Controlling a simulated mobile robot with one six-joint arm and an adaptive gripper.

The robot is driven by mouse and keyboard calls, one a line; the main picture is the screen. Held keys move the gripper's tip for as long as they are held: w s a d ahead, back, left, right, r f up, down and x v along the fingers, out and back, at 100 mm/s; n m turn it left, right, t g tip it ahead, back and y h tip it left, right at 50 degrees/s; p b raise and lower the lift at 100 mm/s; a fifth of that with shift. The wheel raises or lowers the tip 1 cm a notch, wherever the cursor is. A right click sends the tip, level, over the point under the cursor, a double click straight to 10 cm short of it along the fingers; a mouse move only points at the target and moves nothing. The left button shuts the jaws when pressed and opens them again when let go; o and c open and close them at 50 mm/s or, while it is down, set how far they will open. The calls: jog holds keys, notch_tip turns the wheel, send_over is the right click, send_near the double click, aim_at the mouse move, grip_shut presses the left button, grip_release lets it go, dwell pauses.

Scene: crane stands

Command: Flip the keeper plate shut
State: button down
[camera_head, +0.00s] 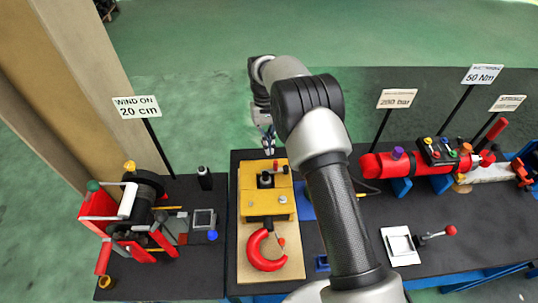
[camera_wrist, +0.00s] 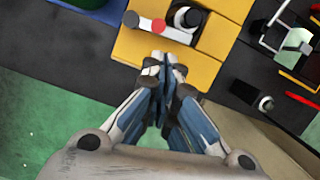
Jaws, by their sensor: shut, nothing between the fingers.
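The yellow crane block (camera_head: 265,205) stands on a tan board with a red hook (camera_head: 268,250) at its near end. On its top is a dark post with a pale round top (camera_wrist: 187,18). A pale bar (camera_wrist: 160,28) with a red knob (camera_wrist: 158,26) and a dark round end lies beside the post; it looks like the keeper plate. In the head view this part is small, and I cannot tell how far the plate is turned. My gripper (camera_wrist: 165,62) is shut and empty, its tips over the yellow block's far edge, near the bar. It also shows in the head view (camera_head: 269,148).
A red winch (camera_head: 125,215) stands to the left, with a small dark bottle (camera_head: 205,178) and a grey frame (camera_head: 204,220) between. Red cylinder gear (camera_head: 395,165) and a white plate with a lever (camera_head: 400,246) lie right. My arm hides part of the middle table.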

jog(key=v, duration=0.6)
jog(key=shift+r, duration=0.1)
jog(key=s+d+r+m+t+b, duration=0.1)
jog(key=s+d+r+t, duration=0.15)
jog(key=s+r, duration=0.6)
jog(key=s+d+r+t, duration=0.1)
jog(key=s+d+r, duration=0.4)
jog(key=r, duration=0.7)
jog(key=s+d+f+t, duration=0.1)
jog(key=s+f+t, duration=0.1)
jog(key=s, duration=1)
jog(key=s+d+f+m+t+b, duration=0.1)
jog(key=s+d+t, duration=0.1)
jog(key=s, duration=1)
jog(key=shift+f, duration=0.35)
jog(key=shift+d, duration=0.1)
